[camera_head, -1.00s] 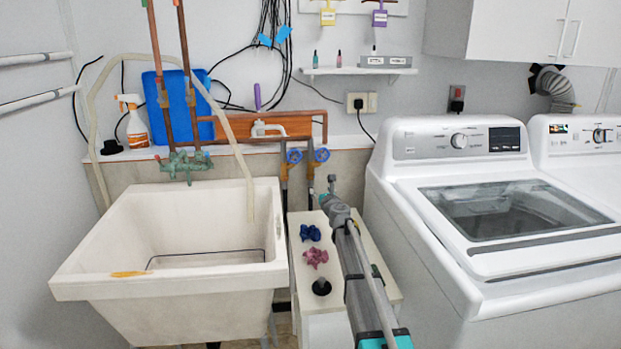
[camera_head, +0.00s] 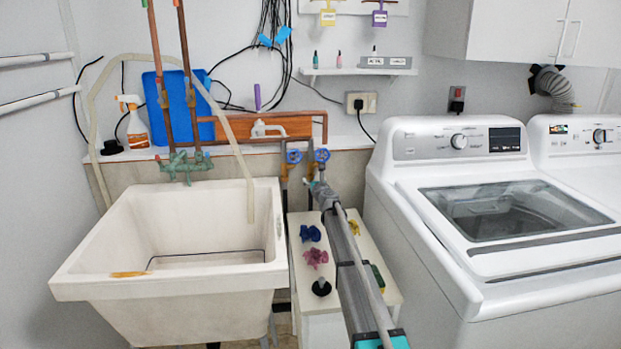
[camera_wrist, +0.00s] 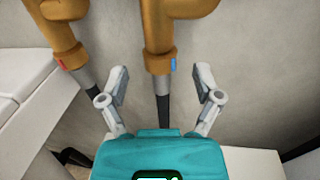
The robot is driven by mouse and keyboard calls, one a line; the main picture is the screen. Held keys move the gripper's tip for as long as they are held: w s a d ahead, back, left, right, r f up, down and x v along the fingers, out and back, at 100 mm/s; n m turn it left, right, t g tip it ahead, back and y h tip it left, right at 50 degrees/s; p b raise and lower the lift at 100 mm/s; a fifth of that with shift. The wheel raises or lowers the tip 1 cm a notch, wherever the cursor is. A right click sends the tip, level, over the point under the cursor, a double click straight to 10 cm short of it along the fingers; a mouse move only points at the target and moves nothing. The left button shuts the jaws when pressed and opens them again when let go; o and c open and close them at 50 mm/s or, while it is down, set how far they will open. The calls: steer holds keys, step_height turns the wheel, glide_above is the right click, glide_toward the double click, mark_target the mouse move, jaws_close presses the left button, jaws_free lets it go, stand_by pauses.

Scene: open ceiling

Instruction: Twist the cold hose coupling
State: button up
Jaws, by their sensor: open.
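My gripper (camera_wrist: 162,73) is open, with one finger on each side of the coupling and gaps showing on both sides. The other grey coupling (camera_wrist: 82,76), under a red-marked brass fitting, is to the left, outside the fingers. In the head view, my gripper (camera_head: 318,186) is just below the right blue valve handle (camera_head: 321,155). The cold coupling cannot be made out clearly there.
A utility sink (camera_head: 90,285) stands to the left and a washer (camera_head: 420,270) to the right. Between them, under my arm, a low white cabinet (camera_head: 308,270) holds blue (camera_head: 310,233), pink (camera_head: 315,257) and yellow (camera_head: 354,227) items. The wall is close behind the pipes.

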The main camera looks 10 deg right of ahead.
mark_target(312, 178)
steer(key=shift+w+a, duration=0.15)
steer(key=shift+w, duration=0.75)
steer(key=shift+w+a, duration=0.15)
steer(key=shift+w, duration=0.75)
jaws_close()
